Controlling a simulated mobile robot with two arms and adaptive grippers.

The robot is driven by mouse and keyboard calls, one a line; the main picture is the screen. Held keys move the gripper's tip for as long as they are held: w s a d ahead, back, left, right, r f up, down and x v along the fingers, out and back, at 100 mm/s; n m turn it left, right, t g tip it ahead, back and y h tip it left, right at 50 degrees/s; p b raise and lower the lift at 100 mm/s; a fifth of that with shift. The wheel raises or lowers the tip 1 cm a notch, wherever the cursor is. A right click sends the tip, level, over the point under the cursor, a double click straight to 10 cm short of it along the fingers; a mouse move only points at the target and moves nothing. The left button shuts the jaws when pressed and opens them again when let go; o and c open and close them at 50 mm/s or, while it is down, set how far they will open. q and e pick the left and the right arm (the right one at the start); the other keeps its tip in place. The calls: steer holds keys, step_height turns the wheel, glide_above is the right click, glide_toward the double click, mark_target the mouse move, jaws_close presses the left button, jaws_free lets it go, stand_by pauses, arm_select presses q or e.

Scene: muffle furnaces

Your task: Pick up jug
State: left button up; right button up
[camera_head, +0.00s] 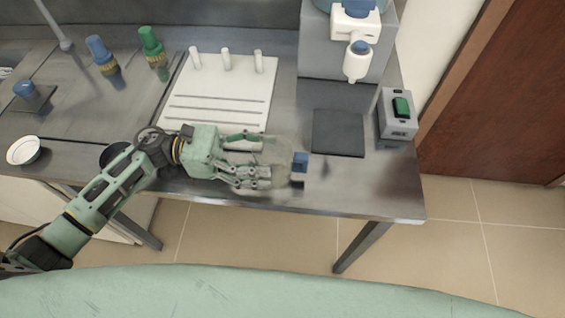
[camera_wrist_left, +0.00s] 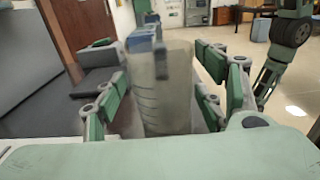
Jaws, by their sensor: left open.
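The jug (camera_head: 272,152) is a clear, see-through vessel with a blue part at its right, standing near the front edge of the metal table (camera_head: 380,190). In the left wrist view the jug (camera_wrist_left: 165,95) stands upright between the fingers, with a blue part at its top. My left gripper (camera_head: 262,160) is open, its fingers to either side of the jug. In the left wrist view my left gripper (camera_wrist_left: 165,100) shows green pads apart from the jug's sides. My right gripper is not in the head view.
A white rack (camera_head: 222,90) with pegs stands behind the gripper. A dispenser with a white tap (camera_head: 357,60) is at the back right, with a dark square plate (camera_head: 338,133) in front of it. A grey box with a green switch (camera_head: 402,107) stands at the right. A white bowl (camera_head: 23,151) is far left.

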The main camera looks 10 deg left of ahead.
mark_target(294, 160)
arm_select(q)
steer(key=d, duration=0.2)
steer(key=d+p, duration=0.1)
steer(key=d, duration=0.1)
steer(key=d+p, duration=0.1)
steer(key=d, duration=0.1)
steer(key=shift+r, duration=0.25)
steer(key=shift+d+f, duration=0.15)
steer(key=shift+d, duration=0.2)
steer(key=c, duration=1.1)
